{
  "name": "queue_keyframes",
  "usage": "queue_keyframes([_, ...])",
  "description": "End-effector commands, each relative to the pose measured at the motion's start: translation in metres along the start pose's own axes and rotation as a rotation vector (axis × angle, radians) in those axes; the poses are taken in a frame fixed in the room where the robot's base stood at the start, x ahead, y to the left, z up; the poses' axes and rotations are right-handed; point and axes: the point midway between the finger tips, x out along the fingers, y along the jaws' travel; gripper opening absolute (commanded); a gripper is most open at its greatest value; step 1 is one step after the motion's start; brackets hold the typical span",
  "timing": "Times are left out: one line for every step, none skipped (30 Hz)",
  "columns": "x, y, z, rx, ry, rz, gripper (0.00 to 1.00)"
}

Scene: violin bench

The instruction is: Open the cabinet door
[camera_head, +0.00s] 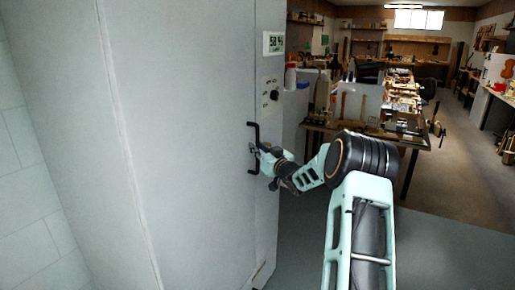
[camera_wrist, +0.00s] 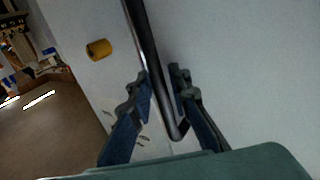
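The cabinet door (camera_head: 190,120) is a tall, plain grey panel that fills the left half of the head view and looks closed. A black bar handle (camera_head: 250,168) stands upright near its right edge. My gripper (camera_head: 254,149) is at the middle of the handle, reaching it from the right. In the wrist view, the handle (camera_wrist: 141,30) runs slanted between the two fingertips of my gripper (camera_wrist: 162,82), one finger on each side. The fingers are drawn in close on the bar, and its lower end shows between them.
A small display (camera_head: 273,43) and a dark knob (camera_head: 274,95) sit on the cabinet's narrow panel above right of the handle. A cluttered workbench (camera_head: 365,133) stands behind my arm. Open floor (camera_head: 450,175) lies at the right.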

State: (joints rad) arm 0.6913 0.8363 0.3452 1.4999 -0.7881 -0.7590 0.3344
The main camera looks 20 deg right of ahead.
Motion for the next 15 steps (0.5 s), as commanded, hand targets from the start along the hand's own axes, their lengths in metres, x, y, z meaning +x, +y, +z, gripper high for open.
queue_keyframes([0.0001,-0.0001,0.0001,0.0,0.0,0.0,0.17])
queue_keyframes([0.0001,-0.0001,0.0001,0.0,0.0,0.0,0.17])
queue_keyframes([0.0,-0.0001,0.0001,0.0,0.0,0.0,0.17])
queue_keyframes([0.0,-0.0001,0.0001,0.0,0.0,0.0,0.17])
queue_keyframes([0.0,-0.0001,0.0001,0.0,0.0,0.0,0.16])
queue_keyframes([-0.0001,-0.0001,0.0001,0.0,0.0,0.0,0.12])
queue_keyframes([-0.0001,-0.0001,0.0,0.0,0.0,0.0,0.09])
queue_keyframes([-0.0001,-0.0001,0.0,0.0,0.0,0.0,0.05])
queue_keyframes([-0.0001,-0.0001,0.0,0.0,0.0,0.0,0.01])
queue_keyframes([-0.0002,-0.0001,0.0,0.0,0.0,0.0,0.0])
queue_keyframes([-0.0002,-0.0001,0.0,0.0,0.0,0.0,0.0])
queue_keyframes([-0.0002,0.0,0.0,0.0,0.0,0.0,0.0])
queue_keyframes([-0.0002,-0.0001,0.0,0.0,0.0,0.0,0.0])
queue_keyframes([-0.0002,-0.0001,0.0,0.0,0.0,0.0,0.0])
queue_keyframes([-0.0002,-0.0001,0.0,0.0,0.0,0.0,0.0])
